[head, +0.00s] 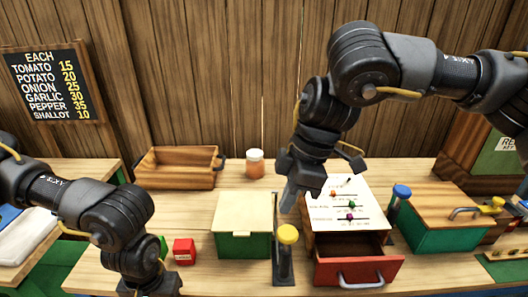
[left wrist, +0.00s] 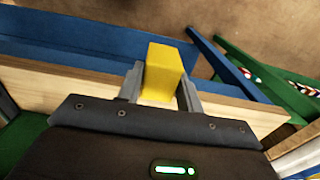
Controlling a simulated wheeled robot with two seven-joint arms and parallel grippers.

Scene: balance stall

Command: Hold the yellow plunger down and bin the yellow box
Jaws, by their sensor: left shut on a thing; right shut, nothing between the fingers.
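The yellow box (left wrist: 165,68) is between the fingers of my left gripper (left wrist: 161,86) in the left wrist view. The gripper is shut on it, beside a wooden edge with a blue side. In the head view my left gripper is at the bottom left edge, its fingers and the box out of sight. The yellow plunger (head: 287,234) stands on a dark base in the middle of the counter. My right gripper (head: 289,203) is shut and empty, fingers pointing down, just above the plunger's knob in the picture. I cannot tell whether it is over or behind the knob.
A green box with a pale lid (head: 242,217) stands left of the plunger. An open red drawer (head: 360,269) juts out at its right, under a slider board (head: 343,196). A red box (head: 184,250) sits near my left arm. A blue plunger (head: 401,191) stands farther right.

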